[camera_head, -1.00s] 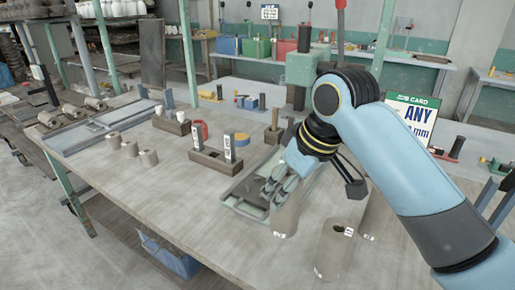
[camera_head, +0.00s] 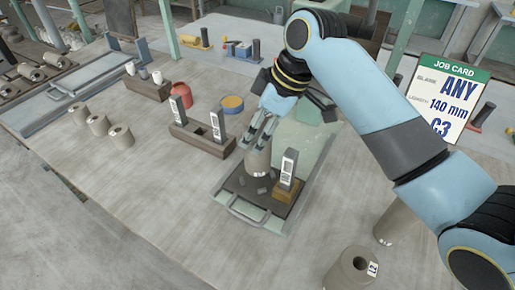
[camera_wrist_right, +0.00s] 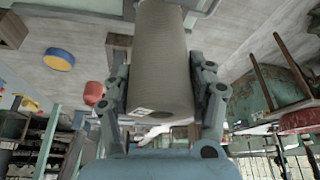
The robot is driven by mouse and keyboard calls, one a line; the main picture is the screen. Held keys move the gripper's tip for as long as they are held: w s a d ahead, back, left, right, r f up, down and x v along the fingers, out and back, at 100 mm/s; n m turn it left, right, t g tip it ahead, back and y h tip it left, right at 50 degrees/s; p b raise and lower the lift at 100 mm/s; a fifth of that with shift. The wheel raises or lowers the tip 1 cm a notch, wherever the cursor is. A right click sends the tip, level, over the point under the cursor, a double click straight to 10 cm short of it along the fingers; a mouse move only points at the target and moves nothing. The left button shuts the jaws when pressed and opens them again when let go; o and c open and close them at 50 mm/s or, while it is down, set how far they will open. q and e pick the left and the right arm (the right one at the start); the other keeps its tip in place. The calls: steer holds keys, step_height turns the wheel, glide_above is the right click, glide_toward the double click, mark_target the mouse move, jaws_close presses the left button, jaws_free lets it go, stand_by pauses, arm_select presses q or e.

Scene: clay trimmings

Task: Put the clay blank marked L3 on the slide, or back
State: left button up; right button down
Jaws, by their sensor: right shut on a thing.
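My right gripper (camera_head: 264,133) is shut on a grey-brown clay blank (camera_head: 257,162), a cylinder held roughly upright. A small white mark shows low on it, too small to read. The blank is over the dark plate of the slide (camera_head: 219,190), a flat metal frame with a front handle; I cannot tell whether it touches. In the right wrist view the blank (camera_wrist_right: 160,60) fills the space between both fingers. Another blank (camera_head: 350,272) with a white label stands at the front right; a further one (camera_head: 385,224) is partly hidden by my arm. My left gripper is out of view.
A wooden block with an upright tag (camera_head: 288,170) stands on the slide close right of the held blank. A wooden rack with two tags (camera_head: 200,139) is left of the slide. Several blanks (camera_head: 121,137) stand further left. The front left bench is clear.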

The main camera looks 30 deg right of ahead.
steer(key=shift+f, duration=2.35)
steer(key=shift+f, duration=0.15)
steer(key=shift+c, duration=1.9)
jaws_free()
steer(key=v, duration=1.2)
steer(key=shift+a, duration=0.15)
